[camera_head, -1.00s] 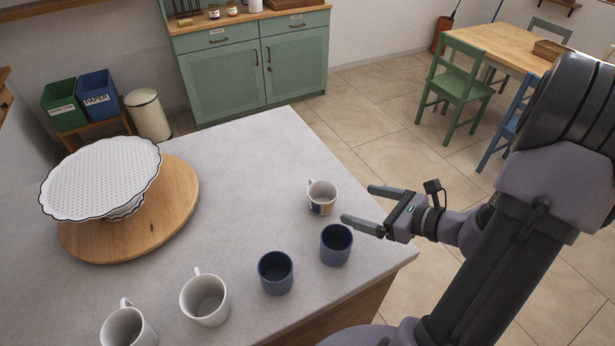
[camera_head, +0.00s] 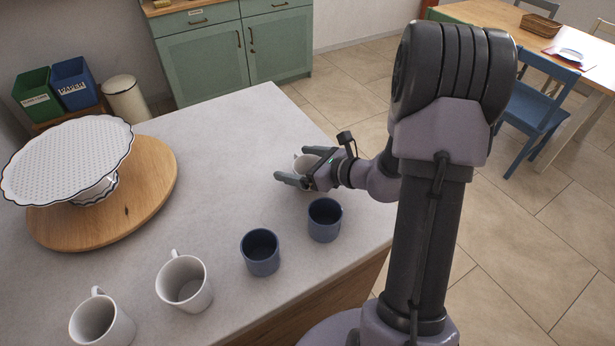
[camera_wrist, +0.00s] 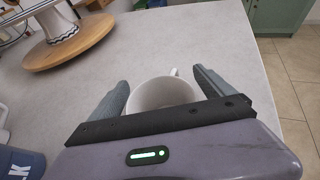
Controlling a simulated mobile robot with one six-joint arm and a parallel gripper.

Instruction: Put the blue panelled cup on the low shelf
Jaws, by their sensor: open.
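The panelled cup (camera_head: 301,162) is white inside and stands upright near the right edge of the grey counter (camera_head: 230,130). Its coloured panels are hidden now by my gripper. My gripper (camera_head: 289,164) is open and low over the counter, with its fingers on either side of the cup. In the wrist view the white cup (camera_wrist: 160,93) sits between the two fingers of my gripper (camera_wrist: 160,77), with its handle on the far side. I cannot tell whether the fingers touch it. No low shelf is clearly in view.
A white cake stand (camera_head: 70,160) rests on a round wooden board (camera_head: 150,200). The counter's far middle is clear.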

